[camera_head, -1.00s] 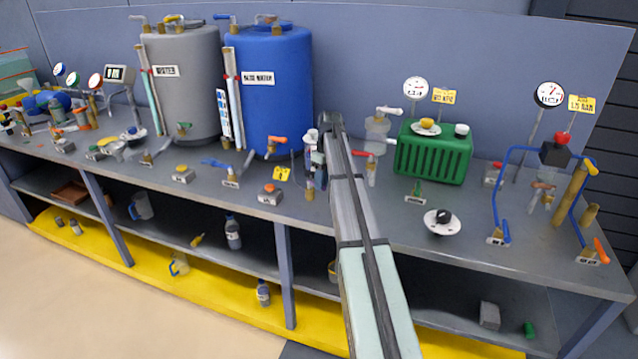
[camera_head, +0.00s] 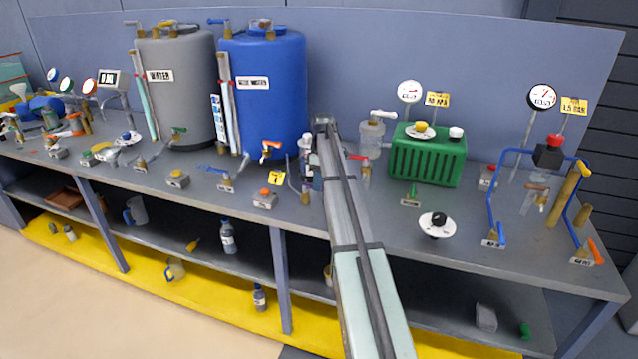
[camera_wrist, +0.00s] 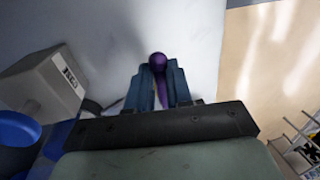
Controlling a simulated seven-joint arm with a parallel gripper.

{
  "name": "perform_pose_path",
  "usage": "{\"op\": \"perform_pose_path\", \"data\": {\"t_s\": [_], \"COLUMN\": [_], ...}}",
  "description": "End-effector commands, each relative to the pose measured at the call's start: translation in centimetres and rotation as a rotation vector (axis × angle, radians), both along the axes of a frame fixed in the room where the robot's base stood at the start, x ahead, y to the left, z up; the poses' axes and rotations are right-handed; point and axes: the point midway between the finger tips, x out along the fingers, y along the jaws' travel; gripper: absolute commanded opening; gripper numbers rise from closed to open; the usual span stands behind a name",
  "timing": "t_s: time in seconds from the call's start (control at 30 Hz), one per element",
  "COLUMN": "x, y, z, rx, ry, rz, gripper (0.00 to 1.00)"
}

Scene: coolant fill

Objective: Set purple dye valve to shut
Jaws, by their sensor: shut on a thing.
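In the wrist view, a purple valve handle (camera_wrist: 158,60) with a rounded end stands between the two blue fingers of my gripper (camera_wrist: 160,80). The fingers press on it from both sides, and its purple lower part shows between them. The valve's body and its label are hidden, so the handle's setting cannot be read. In the head view, my arm reaches over the bench beside the blue tank. My fingers and the purple handle cannot be made out there.
A grey labelled box (camera_wrist: 45,85) and a blue round object (camera_wrist: 17,130) lie left of my gripper in the wrist view. In the head view, the blue tank (camera_head: 265,110) stands left of my arm and the green ribbed box (camera_head: 428,158) right of it.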

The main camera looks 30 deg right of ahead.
Motion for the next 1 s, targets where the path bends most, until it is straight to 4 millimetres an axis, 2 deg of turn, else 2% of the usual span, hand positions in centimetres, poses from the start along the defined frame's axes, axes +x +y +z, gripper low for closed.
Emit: {"op": "perform_pose_path", "data": {"t_s": [0.17, 0.2, 0.43, 0.77, 0.87, 1.0], "x": [0.1, 0.1, 0.1, 0.1, 0.3, 0.7], "y": [-0.1, -0.1, 0.0, -0.1, -0.2, -0.6], "z": [0.1, 0.1, 0.0, 0.4, 1.3, 3.6], "rx": [-0.001, -0.001, -0.001, -0.001, -0.001, -0.001], "ry": [-0.003, -0.003, -0.002, -0.001, -0.001, -0.003], "rz": [0.002, 0.002, 0.001, 0.000, 0.000, 0.000], "gripper": [0.00, 0.24, 0.45, 0.45, 0.45, 0.45]}}
